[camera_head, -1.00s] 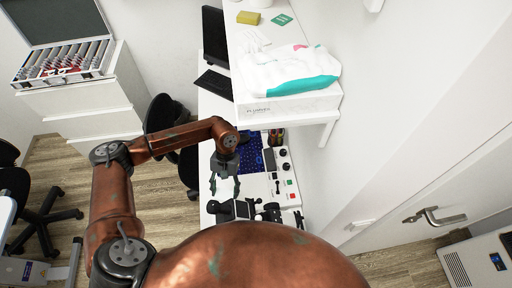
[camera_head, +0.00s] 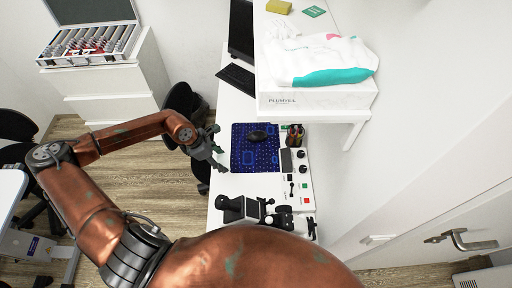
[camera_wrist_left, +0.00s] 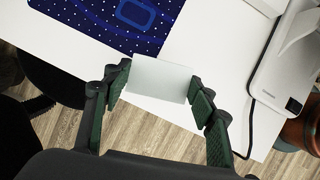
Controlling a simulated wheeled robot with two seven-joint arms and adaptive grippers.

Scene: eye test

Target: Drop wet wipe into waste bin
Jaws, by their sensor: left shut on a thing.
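The wet wipe (camera_wrist_left: 160,78) is a pale, flat rectangular piece in the left wrist view. My left gripper (camera_wrist_left: 160,84) is shut on it, with a green-padded finger at each side of it. In the head view my left gripper (camera_head: 219,160) is at the left edge of the white desk, left of the blue mouse pad; the wipe cannot be made out there. In the wrist view, wood floor shows below the wipe and desk behind it. No waste bin can be made out. My right gripper is not in view.
The desk holds the blue mouse pad (camera_head: 241,160) with a mouse (camera_head: 257,135), a keyboard (camera_head: 237,79) and a control panel (camera_head: 297,178). A raised white shelf holds a wipes package (camera_head: 325,62). A black chair (camera_head: 182,103) stands left of the desk. Floor (camera_head: 150,165) is open on the left.

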